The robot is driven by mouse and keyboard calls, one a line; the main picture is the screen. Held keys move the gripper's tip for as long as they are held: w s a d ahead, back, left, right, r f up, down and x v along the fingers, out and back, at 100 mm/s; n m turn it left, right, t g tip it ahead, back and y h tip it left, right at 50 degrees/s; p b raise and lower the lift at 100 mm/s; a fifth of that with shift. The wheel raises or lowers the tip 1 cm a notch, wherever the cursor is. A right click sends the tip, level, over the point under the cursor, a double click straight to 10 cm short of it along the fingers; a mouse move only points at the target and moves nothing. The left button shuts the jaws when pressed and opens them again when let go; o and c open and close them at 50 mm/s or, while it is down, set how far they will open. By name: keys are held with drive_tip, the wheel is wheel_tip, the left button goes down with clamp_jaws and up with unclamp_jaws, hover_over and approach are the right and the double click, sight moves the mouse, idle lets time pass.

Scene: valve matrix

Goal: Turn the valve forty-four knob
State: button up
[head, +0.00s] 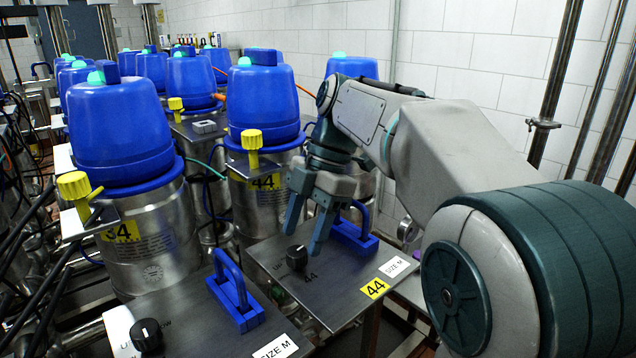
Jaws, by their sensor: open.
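The valve forty-four knob (297,257) is a small black round knob on a flat metal plate (330,297). The plate bears the number 44 beside the knob and a yellow 44 label (375,288) at its front right corner. My gripper (306,232) is open, with its two fingers pointing down just above and around the knob's area. One finger is left of the knob and the other is to its right in the picture. I cannot tell whether either finger touches it. The knob shows between the fingers, and nothing is held.
A blue handle (355,237) stands on the same plate, close behind my right finger. A blue-topped valve (263,110) with a yellow knob (252,142) rises behind. A neighbouring plate holds another black knob (146,335) and blue handle (235,292). White tiled wall (480,80) is behind.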

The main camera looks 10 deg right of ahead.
drive_tip(key=p+v, duration=0.1)
drive_tip(key=v, duration=1)
drive_tip(key=shift+r, duration=0.1)
